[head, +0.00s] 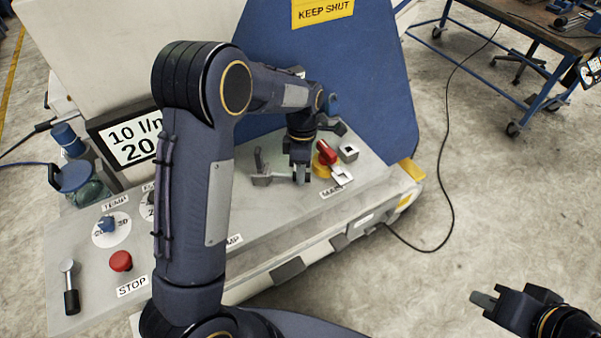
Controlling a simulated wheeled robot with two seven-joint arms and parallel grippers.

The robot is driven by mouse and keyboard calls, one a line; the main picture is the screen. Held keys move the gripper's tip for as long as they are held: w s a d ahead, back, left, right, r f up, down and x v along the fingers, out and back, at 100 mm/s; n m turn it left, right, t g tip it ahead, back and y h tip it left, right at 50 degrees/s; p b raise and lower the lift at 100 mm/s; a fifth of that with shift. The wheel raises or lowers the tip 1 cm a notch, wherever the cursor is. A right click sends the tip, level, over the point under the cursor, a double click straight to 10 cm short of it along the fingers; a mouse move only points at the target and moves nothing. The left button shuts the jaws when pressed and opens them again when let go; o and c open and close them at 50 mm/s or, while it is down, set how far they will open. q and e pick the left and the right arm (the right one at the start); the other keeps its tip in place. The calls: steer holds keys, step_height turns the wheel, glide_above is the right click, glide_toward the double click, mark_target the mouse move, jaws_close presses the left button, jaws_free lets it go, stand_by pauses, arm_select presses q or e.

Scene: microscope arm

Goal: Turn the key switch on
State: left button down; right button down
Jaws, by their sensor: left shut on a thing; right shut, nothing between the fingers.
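My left gripper (301,176) points down at the far part of the grey control panel (285,222). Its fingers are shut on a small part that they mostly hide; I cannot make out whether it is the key. A grey metal fitting with an upright lever (261,166) stands just left of the fingers. Right of them is a red switch handle (327,152) on a yellow base, near a label partly reading "MAIN" (332,190). No key switch can be clearly identified. My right gripper (486,300) is shut and empty at the lower right, away from the panel.
A small grey box (348,153) and a pale tilted piece (341,175) sit beside the red handle. A red stop button (121,261), blue knob (107,225) and black-handled lever (71,288) are at the left. A blue guard (330,75) rises behind.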

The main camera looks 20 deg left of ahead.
arm_select(q)
steer(key=shift+w+a+r+n, duration=0.1)
steer(key=shift+w+a+n, duration=0.1)
steer(key=shift+w+n, duration=0.3)
steer(key=shift+w, duration=0.15)
steer(key=c, duration=1.2)
jaws_free()
steer(key=r, duration=0.2)
steer(key=w+r, duration=0.1)
steer(key=r, duration=0.4)
steer(key=shift+w+a+r, duration=0.15)
steer(key=shift+a+r, duration=0.15)
